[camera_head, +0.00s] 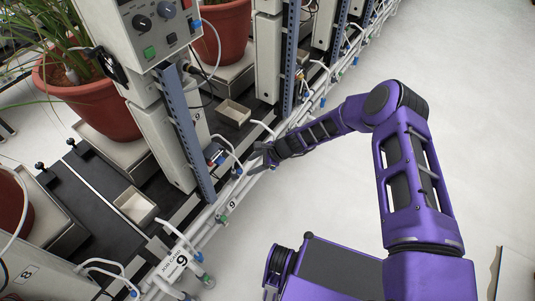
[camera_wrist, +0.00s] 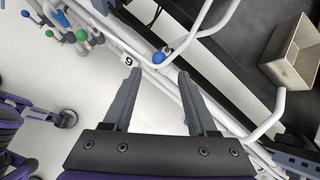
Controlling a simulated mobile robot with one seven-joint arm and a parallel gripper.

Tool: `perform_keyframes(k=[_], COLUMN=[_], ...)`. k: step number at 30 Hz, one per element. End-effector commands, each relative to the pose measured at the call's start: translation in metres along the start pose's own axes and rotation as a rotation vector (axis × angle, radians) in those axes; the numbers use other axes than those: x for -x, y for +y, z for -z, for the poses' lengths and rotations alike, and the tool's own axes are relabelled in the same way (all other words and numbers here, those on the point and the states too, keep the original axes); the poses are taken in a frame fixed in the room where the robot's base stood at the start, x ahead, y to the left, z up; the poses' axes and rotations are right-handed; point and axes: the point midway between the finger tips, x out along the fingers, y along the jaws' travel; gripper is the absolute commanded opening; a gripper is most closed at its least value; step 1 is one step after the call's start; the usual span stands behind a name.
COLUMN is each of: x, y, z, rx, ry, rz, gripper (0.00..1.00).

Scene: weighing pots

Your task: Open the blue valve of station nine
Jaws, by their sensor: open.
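A blue valve knob (camera_wrist: 159,57) sits on the white pipe run in the wrist view, close to a tag marked 9 (camera_wrist: 128,61). In the head view, a small blue valve (camera_head: 238,171) shows on the pipes just left of my gripper (camera_head: 258,158), uphill of a 9 tag (camera_head: 232,205). In the wrist view my gripper (camera_wrist: 159,72) is open and empty. The blue knob appears just beyond the fingertips, between their lines; no contact is visible. I cannot tell the valve's handle position.
White hoses arch beside the fingers. A green knob (camera_wrist: 82,35) and another blue knob (camera_wrist: 57,13) are at upper left in the wrist view. An empty tray (camera_wrist: 296,52) lies at right. A blue-grey post (camera_head: 184,130) stands left of my gripper.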

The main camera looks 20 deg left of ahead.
Motion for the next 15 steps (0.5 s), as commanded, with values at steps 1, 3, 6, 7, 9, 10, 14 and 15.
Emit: perform_keyframes(k=[1, 3, 6, 7, 9, 10, 14, 15], x=[0.017, 0.033, 0.055, 0.061, 0.072, 0.076, 0.089, 0.091], y=[-0.001, -0.002, -0.001, -0.001, -0.001, -0.001, -0.001, 0.0], z=[-0.001, -0.001, -0.001, -0.001, -0.001, 0.0, 0.0, 0.0], rx=[-0.001, 0.0, 0.0, -0.001, 0.0, 0.0, 0.001, 0.001], ry=[0.001, 0.001, 0.001, 0.001, 0.001, 0.001, 0.001, 0.0], rz=[0.002, 0.002, 0.002, 0.003, 0.002, 0.003, 0.001, 0.001], gripper=[0.58, 0.58, 0.58, 0.58, 0.58, 0.58, 0.58, 0.58])
